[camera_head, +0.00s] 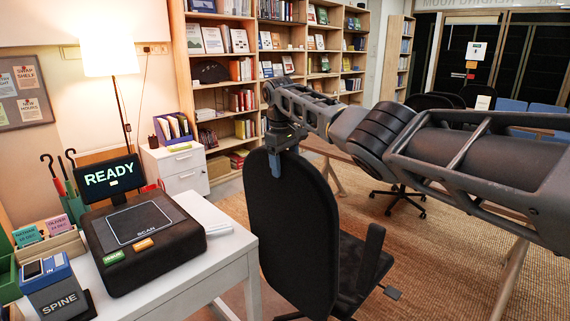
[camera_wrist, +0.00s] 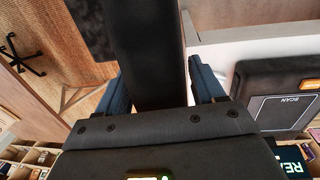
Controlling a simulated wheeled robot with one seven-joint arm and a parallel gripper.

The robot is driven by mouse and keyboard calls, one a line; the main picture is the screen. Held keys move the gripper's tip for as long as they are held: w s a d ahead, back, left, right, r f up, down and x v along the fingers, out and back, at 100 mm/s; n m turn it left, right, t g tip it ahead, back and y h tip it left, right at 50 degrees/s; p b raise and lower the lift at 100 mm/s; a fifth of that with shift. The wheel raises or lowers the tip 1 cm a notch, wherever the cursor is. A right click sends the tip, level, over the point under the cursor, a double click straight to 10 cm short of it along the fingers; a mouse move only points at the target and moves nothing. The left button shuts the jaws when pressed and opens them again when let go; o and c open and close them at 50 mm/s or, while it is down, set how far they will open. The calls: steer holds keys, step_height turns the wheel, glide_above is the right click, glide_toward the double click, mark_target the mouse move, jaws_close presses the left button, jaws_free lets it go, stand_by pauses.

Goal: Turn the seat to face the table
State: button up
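The seat is a black office chair; its tall backrest (camera_head: 290,220) faces me in the head view, with an armrest on its right side. The seat cushion is mostly hidden behind the backrest. My gripper (camera_head: 274,160) points down at the backrest's top edge. A wooden table (camera_head: 322,148) stands beyond the chair, largely hidden by my arm. A white desk (camera_head: 222,252) is close to the chair's left.
The desk carries a black scanner (camera_head: 142,240), a "READY" screen (camera_head: 110,178) and a "SPINE" device (camera_head: 57,290). Bookshelves (camera_head: 240,70) line the back wall. Another wheeled chair (camera_head: 399,196) stands further back. Open woven carpet (camera_head: 425,262) lies right of the chair.

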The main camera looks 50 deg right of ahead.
steer(key=shift+r, duration=0.15)
steer(key=r, duration=0.5)
steer(key=r+b, duration=0.1)
steer(key=r, duration=0.1)
steer(key=shift+a+r, duration=0.2)
steer(key=shift+a, duration=0.2)
